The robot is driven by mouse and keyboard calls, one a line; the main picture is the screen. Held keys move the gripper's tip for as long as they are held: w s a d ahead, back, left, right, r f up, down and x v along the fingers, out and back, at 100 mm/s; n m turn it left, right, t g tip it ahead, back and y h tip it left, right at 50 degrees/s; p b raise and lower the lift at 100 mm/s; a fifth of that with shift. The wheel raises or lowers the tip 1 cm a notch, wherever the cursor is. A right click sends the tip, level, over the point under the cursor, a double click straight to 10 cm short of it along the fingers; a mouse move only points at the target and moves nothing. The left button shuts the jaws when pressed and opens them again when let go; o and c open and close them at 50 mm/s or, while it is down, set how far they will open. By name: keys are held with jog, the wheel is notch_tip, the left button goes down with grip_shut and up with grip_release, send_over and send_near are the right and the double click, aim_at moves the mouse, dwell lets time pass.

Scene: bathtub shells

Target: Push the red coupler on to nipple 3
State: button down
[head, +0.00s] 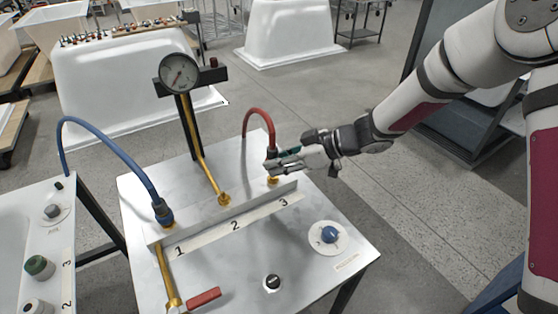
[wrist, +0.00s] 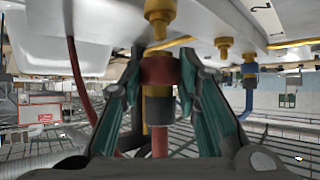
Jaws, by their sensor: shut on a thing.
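My gripper (head: 285,163) is at nipple 3 (head: 273,180), at the right end of the manifold rail. In the wrist view my gripper (wrist: 160,75) is shut on the red coupler (wrist: 158,71), one finger on each side. The red coupler has a dark collar, and the red hose (head: 259,113) arcs from it. Brass nipple 3 (wrist: 159,14) is in line with the coupler's mouth. They look very close or touching; I cannot tell how far the coupler sits on it. In the head view my fingers largely hide the coupler.
A blue coupler (head: 163,212) with a blue hose is on nipple 1. Brass nipple 2 (head: 224,199) is bare in the middle. A pressure gauge (head: 179,74) stands on a post behind the rail. A blue knob (head: 329,234) and a red-handled lever (head: 204,299) are on the bench top.

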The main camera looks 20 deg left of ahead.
jog(key=shift+f+b, duration=0.55)
jog(key=shift+f, duration=0.9)
dwell(0.4)
jog(key=c, duration=1.1)
grip_release()
jog(key=shift+d, duration=0.1)
jog(key=v, duration=1.2)
jog(key=shift+s, duration=0.1)
